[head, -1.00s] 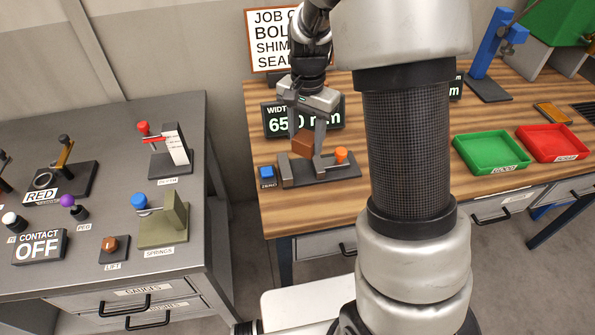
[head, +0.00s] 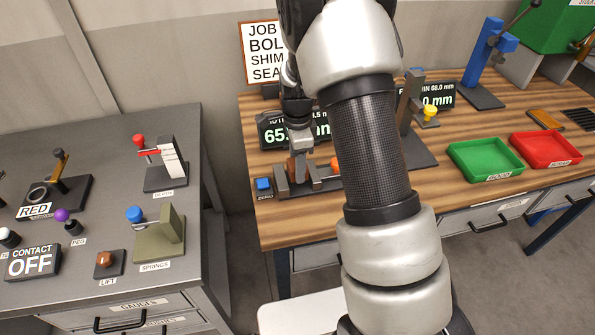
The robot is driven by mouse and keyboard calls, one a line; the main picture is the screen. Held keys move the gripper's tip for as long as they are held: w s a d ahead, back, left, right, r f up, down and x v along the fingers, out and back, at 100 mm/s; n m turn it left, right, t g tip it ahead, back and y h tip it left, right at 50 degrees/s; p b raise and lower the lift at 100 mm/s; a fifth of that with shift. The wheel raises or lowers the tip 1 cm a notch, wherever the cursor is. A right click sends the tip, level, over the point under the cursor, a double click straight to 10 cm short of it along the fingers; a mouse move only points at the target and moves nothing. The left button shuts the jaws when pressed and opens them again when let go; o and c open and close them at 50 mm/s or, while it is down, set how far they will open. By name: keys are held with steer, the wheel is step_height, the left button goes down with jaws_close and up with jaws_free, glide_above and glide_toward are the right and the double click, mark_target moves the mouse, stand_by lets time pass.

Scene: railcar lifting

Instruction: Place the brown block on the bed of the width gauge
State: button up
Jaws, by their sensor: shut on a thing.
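The width gauge (head: 325,184) is a low dark bed with grey upright jaws on the wooden bench. Its orange knob (head: 335,163) is partly hidden by my arm. My gripper (head: 300,167) points down over the left part of the bed, between the gauge's uprights. It is shut on the brown block (head: 292,168), which shows only as a small brown patch at the fingers. The block is low, at or just above the bed; I cannot tell whether it touches.
The width display (head: 275,137) stands behind the gauge, and the blue ZERO button (head: 263,184) is at its left. My arm covers the gauge's right end. A green tray (head: 485,158) and a red tray (head: 545,147) lie to the right. A grey console (head: 110,135) stands left, across a gap.

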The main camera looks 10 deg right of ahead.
steer(key=shift+f, duration=1.3)
steer(key=shift+f, duration=0.15)
steer(key=o, duration=1.2)
